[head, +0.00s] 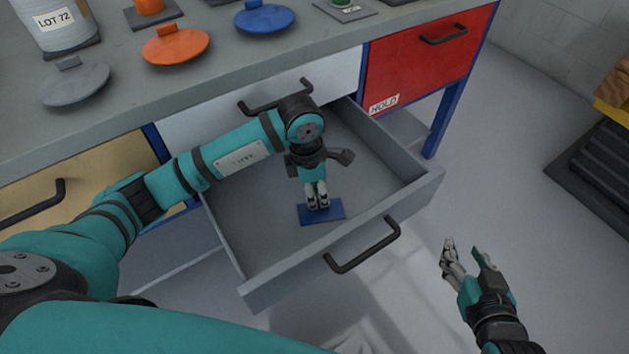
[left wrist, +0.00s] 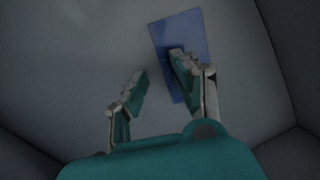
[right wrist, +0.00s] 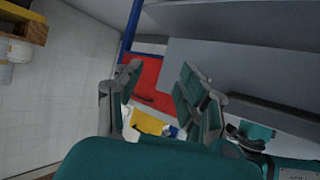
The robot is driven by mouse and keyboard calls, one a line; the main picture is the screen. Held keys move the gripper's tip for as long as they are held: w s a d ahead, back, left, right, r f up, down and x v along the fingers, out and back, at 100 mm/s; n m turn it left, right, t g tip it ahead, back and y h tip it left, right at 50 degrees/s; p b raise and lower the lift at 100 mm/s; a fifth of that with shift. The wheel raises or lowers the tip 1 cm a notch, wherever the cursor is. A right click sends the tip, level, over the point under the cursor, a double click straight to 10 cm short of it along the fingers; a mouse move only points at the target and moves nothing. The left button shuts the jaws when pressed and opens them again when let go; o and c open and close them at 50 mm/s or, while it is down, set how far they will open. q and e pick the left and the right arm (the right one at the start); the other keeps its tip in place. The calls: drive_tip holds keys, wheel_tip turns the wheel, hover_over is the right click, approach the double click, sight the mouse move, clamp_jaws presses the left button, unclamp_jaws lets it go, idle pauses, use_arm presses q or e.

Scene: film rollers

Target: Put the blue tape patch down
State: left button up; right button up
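The blue tape patch (head: 335,209) is a flat dark-blue rectangle that appears to lie on the floor of the open grey drawer (head: 262,235). My left gripper (head: 317,197) reaches down into the drawer just over the patch. In the left wrist view, the left gripper (left wrist: 158,68) has its fingers apart. Its right finger covers part of the patch (left wrist: 187,28); its left finger is over bare drawer floor. Whether the right finger touches the patch I cannot tell. My right gripper (head: 466,252) is open and empty, outside the drawer to the right; its fingers also show apart in the right wrist view (right wrist: 158,78).
The drawer's front wall and black handle (head: 362,246) stand close to my left gripper. A red drawer (head: 420,68) marked HOLD is shut on the right. Orange (head: 176,46), blue (head: 264,18) and grey (head: 76,84) lids lie on the bench top.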

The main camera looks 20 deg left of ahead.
use_arm(q)
drive_tip(key=r, duration=0.1)
drive_tip(key=r+p, duration=0.1)
drive_tip(key=r, duration=0.3)
drive_tip(key=shift+a+r+p, duration=0.15)
drive_tip(key=shift+a+p, duration=0.15)
wheel_tip(320, 180, up, 7)
drive_tip(key=p, duration=0.1)
drive_tip(key=shift+s+a, duration=0.15)
drive_tip(key=shift+a, duration=0.3)
use_arm(e)
drive_tip(key=s+d+f+g+h, duration=0.1)
drive_tip(key=s+d+f+g, duration=0.1)
drive_tip(key=s, duration=0.4)
drive_tip(key=s+d+f+g+h, duration=0.1)
drive_tip(key=s+d+f+g, duration=0.1)
drive_tip(key=s+f+g, duration=0.3)
drive_tip(key=shift+s+d+f+g, duration=0.2)
drive_tip(key=shift+s+d+g, duration=0.05)
drive_tip(key=shift+s+g, duration=0.4)
use_arm(q)
drive_tip(key=shift+c, duration=0.4)
